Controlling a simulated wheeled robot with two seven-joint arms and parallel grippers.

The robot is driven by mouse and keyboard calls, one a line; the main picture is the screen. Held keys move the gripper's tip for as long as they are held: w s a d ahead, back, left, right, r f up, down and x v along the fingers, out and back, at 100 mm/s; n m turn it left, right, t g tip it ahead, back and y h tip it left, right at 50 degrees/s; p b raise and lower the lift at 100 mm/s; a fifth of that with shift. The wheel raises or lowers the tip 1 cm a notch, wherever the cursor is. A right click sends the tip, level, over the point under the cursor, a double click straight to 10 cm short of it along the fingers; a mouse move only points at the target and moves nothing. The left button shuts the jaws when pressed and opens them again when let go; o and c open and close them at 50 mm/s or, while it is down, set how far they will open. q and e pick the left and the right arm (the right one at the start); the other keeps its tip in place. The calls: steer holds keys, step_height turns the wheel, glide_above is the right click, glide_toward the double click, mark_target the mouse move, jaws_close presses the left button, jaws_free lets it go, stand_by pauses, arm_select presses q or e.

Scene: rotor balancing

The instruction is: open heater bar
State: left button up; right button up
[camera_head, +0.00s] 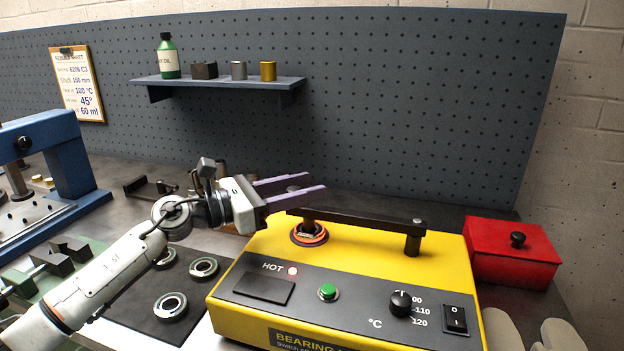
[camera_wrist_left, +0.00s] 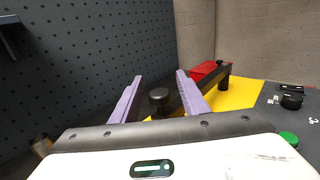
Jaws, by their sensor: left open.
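The black heater bar (camera_head: 365,219) lies across the top of the yellow bearing heater (camera_head: 450,262). Its right end rests on a black post (camera_head: 412,243); its left end is above a ring (camera_head: 309,237) with an orange edge. My left gripper (camera_head: 316,186) is open, its two purple fingers at the bar's left end. In the left wrist view a round black knob (camera_wrist_left: 159,96) shows between the spread fingers (camera_wrist_left: 160,76), with the bar (camera_wrist_left: 190,92) running away behind it. I cannot tell whether the fingers touch the knob. My right gripper is not in view.
The red light (camera_head: 292,271) beside "HOT" is lit. A red lidded box (camera_head: 513,254) stands right of the heater. Several bearings lie on a dark mat (camera_head: 140,318) to the left. A blue press (camera_head: 65,150) stands at far left, and a shelf (camera_head: 215,83) hangs behind.

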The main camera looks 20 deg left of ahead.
arm_select(q)
steer(key=shift+x, duration=1.1)
steer(key=shift+c, duration=0.2)
jaws_close()
